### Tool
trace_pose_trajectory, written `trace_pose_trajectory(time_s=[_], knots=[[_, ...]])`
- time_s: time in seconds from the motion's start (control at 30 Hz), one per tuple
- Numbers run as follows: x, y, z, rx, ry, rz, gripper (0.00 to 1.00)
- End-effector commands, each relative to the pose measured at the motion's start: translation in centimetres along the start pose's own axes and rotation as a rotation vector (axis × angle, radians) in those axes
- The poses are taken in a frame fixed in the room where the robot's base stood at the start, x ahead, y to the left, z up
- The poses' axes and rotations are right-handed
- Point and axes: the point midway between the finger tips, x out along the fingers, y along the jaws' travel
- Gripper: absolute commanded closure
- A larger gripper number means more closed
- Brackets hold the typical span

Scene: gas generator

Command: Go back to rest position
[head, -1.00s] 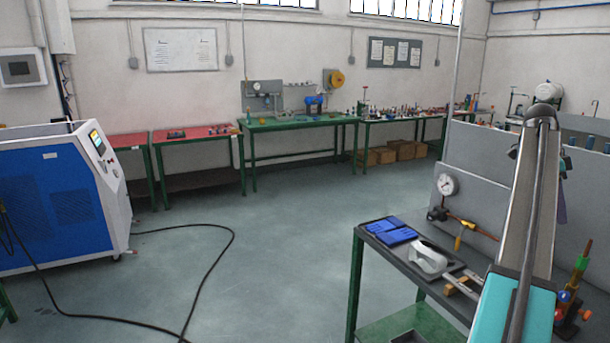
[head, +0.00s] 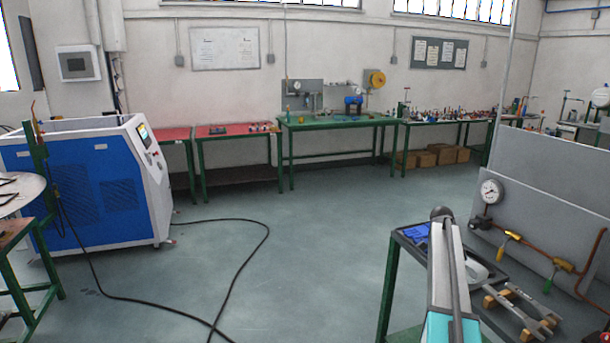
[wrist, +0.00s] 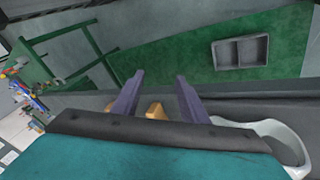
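My gripper (wrist: 157,90) shows in the wrist view with its two purple fingers apart and nothing held between them. A light wooden block (wrist: 155,110) shows in the gap beyond the fingers, apart from them as far as I can see. In the head view my arm reaches up from the bottom edge at the right, in front of the dark-topped workbench (head: 497,318). The gripper itself cannot be made out in the head view.
The bench carries blue gloves (head: 416,231), a white object (head: 457,268) and wrenches on wooden blocks (head: 520,312). A pressure gauge (head: 491,191) stands behind. A grey tray (wrist: 240,51) lies on the green lower shelf. A black hose (head: 262,245) crosses the otherwise open floor; a blue-white machine (head: 85,185) stands left.

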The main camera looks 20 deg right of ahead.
Motion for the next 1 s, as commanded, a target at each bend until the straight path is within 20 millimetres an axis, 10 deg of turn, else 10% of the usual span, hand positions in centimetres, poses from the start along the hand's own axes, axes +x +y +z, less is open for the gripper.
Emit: trace_pose_trajectory(time_s=[0.47, 1.0], knots=[[11.0, 0.7, 17.4, -0.297, 0.018, 0.072, 0.60], [24.7, 8.1, 33.3, -0.698, 0.024, 0.148, 0.60]])
